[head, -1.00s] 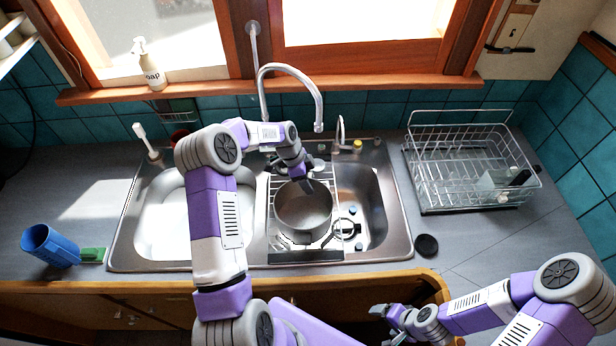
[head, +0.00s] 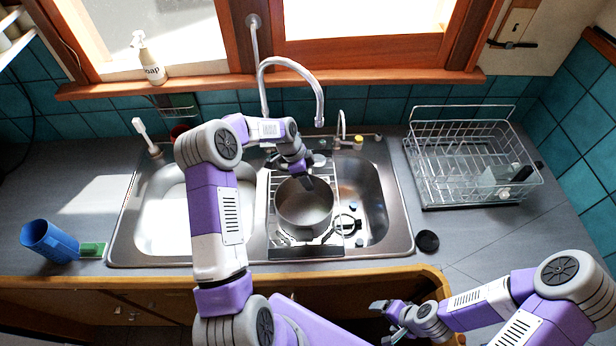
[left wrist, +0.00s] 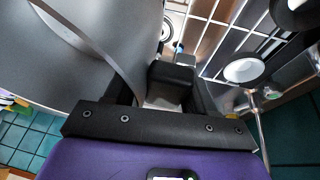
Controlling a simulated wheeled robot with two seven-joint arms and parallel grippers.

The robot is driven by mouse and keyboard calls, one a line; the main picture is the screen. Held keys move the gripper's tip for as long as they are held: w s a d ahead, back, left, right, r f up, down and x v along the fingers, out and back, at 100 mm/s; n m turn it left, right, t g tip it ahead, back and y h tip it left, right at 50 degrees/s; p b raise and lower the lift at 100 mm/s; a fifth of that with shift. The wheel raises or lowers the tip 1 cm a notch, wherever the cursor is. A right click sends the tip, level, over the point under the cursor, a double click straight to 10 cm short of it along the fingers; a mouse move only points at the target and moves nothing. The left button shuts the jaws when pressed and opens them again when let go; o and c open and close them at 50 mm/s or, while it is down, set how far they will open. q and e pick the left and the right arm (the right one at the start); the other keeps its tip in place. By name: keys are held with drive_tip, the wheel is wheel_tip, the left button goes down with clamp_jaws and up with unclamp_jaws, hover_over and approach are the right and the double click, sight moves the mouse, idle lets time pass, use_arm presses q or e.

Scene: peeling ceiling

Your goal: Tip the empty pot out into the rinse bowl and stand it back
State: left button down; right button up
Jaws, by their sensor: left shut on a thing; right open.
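The grey metal pot (head: 303,213) stands upright, its mouth facing up, on the wire rack (head: 275,238) across the right side of the sink. My left gripper (head: 307,183) reaches down to the pot's far rim and is shut on it. In the left wrist view, the pot (left wrist: 75,60) fills the left side and its rim runs down to the dark fingers (left wrist: 150,92). A round white bowl (head: 160,222), apparently the rinse bowl, sits in the left basin, partly hidden by my left arm. My right gripper (head: 384,318) is open and empty in front of the counter.
A tall curved faucet (head: 322,100) rises behind the pot. A wire dish rack (head: 470,165) stands at the right. A blue cup (head: 48,240) and green sponge (head: 93,250) lie at the left, a black disc (head: 427,241) at the right. The counter front right is mostly clear.

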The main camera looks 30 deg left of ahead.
use_arm(q)
drive_tip(key=shift+f+b, duration=0.6)
drive_tip(key=shift+b, duration=0.05)
drive_tip(key=shift+c, duration=1.5)
unclamp_jaws()
drive_tip(key=shift+p+v, duration=2.1)
drive_tip(key=shift+v, duration=2.45)
drive_tip(key=shift+s, duration=0.1)
drive_tip(key=shift+f, duration=0.1)
